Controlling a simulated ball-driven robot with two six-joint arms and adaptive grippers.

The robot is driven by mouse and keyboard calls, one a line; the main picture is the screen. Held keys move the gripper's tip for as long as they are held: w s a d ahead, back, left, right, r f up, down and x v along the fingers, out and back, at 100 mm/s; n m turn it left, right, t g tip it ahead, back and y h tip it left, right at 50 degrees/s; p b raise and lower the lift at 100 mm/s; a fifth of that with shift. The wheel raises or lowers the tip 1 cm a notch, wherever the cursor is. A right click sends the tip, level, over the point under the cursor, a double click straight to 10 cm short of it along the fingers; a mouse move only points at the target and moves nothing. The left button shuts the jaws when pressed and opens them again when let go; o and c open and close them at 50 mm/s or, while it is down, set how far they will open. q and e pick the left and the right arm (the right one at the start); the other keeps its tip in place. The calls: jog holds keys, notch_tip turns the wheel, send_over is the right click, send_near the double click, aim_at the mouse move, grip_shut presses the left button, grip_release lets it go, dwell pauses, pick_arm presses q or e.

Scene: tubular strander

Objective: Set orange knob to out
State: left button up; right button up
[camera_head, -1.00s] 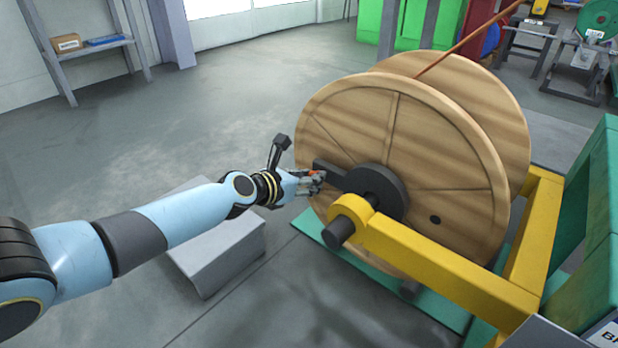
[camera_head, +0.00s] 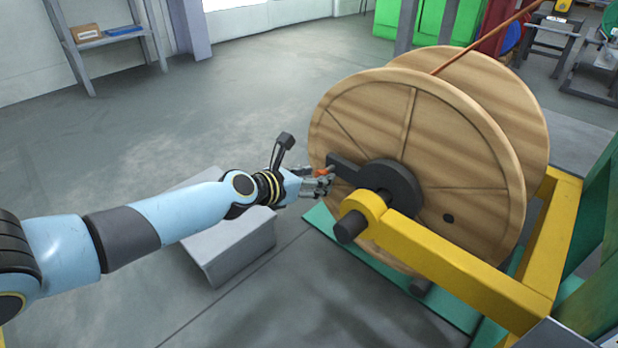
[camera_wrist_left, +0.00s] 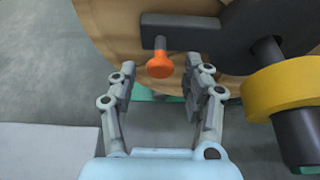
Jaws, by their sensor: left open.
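The orange knob (camera_wrist_left: 160,64) sits on a short grey stem at the end of a dark arm (camera_wrist_left: 182,36) on the wooden reel's hub. In the head view the knob (camera_head: 322,173) is a small orange spot at my left gripper (camera_head: 325,182). In the left wrist view my left gripper (camera_wrist_left: 158,80) is open, with one finger on each side of the knob's line and gaps between. Whether the fingertips touch the knob cannot be told. My right gripper is in neither view.
The wooden reel (camera_head: 470,160) stands behind the dark arm. A yellow frame (camera_head: 440,255) with a dark shaft end lies at the right. A grey sloped block (camera_head: 235,245) stands on the floor below my left arm. Open floor lies at the left.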

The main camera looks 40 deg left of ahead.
pick_arm(q)
jog(key=v, duration=0.7)
jog(key=shift+s, duration=0.2)
dwell(0.4)
